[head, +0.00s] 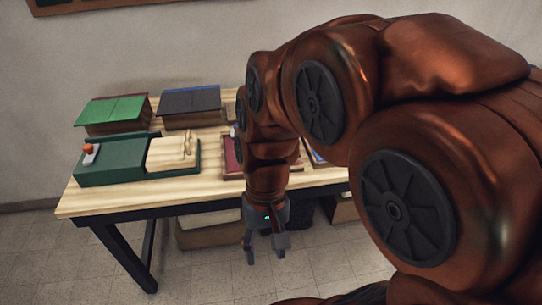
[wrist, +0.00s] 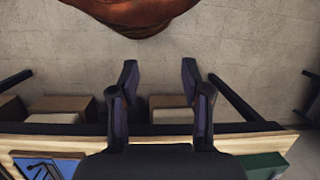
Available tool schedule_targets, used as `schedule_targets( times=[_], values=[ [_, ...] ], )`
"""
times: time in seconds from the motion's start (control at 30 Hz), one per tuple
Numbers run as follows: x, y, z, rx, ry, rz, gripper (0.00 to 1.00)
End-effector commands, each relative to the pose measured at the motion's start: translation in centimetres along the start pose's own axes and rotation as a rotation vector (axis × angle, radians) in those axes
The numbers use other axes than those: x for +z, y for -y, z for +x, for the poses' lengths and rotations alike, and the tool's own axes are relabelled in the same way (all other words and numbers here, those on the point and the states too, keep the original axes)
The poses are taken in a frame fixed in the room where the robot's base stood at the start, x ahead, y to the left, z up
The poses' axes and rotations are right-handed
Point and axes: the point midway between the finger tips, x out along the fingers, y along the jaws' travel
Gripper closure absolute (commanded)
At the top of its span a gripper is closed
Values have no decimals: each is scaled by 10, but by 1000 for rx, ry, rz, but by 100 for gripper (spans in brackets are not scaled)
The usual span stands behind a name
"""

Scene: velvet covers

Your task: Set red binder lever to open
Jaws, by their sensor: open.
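A dark red binder (head: 231,158) lies on the table, mostly hidden behind my arm in the head view. Its lever is not visible, so I cannot tell how it is set. My gripper (head: 266,254) hangs in front of the table's front edge, pointing down, with its fingers apart and nothing between them. In the wrist view my gripper (wrist: 159,76) is open above the floor, and its dark body covers the middle of the table edge.
A blue item with metal fittings (wrist: 45,167) shows in the wrist view. Boxes (head: 205,233) stand below the table.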

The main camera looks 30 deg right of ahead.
Motion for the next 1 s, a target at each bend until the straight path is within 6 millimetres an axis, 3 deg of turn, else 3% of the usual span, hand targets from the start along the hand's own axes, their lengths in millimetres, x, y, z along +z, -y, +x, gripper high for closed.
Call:
schedule_targets(
  times=[0.23, 0.47, 0.77, 1.0],
  values=[
    [-64, 7, -5, -173, 73, 314, 53],
    [-130, 0, -8, -337, 135, 565, 53],
    [-219, -35, -5, -568, 211, 859, 53],
    [-285, -82, 1, -772, 275, 1059, 53]
  ],
)
